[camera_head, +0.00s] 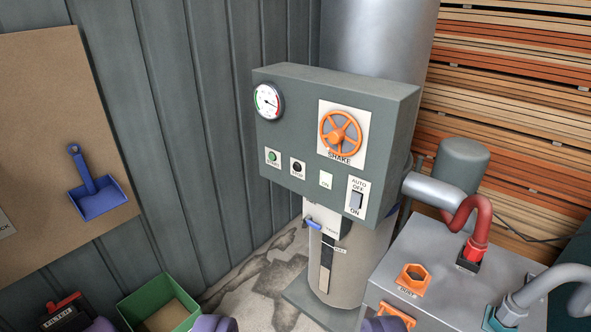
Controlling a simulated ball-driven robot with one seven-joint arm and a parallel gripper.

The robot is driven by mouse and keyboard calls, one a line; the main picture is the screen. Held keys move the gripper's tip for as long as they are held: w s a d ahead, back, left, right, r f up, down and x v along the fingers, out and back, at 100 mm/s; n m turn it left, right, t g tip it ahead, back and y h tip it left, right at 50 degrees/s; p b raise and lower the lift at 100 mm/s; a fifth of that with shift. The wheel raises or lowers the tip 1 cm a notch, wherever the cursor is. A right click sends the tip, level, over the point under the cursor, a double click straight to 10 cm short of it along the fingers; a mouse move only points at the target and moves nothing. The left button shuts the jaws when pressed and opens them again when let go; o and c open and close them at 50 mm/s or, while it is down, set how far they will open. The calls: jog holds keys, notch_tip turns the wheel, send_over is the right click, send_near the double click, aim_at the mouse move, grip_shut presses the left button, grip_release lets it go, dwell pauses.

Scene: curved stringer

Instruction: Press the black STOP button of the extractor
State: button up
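The extractor's grey control box (308,112) hangs in front of a large metal cylinder, a little right of the picture's middle. The black STOP button (297,167) sits on a small white plate low on its front face. The green START button (273,157) is just left of it. My gripper (298,325) shows only as two purple fingertips at the bottom edge, wide apart, with nothing seen between them. It is open, well below and apart from the button.
The box also carries a gauge (267,101), an orange SHAKE wheel (340,131) and an AUTO/OFF/ON switch (356,198). A grey machine (450,255) with red and grey pipes stands lower right. A green bin (160,304) and blue dustpan (99,195) are left. Stacked boards fill the right.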

grip_shut()
dwell(1.5)
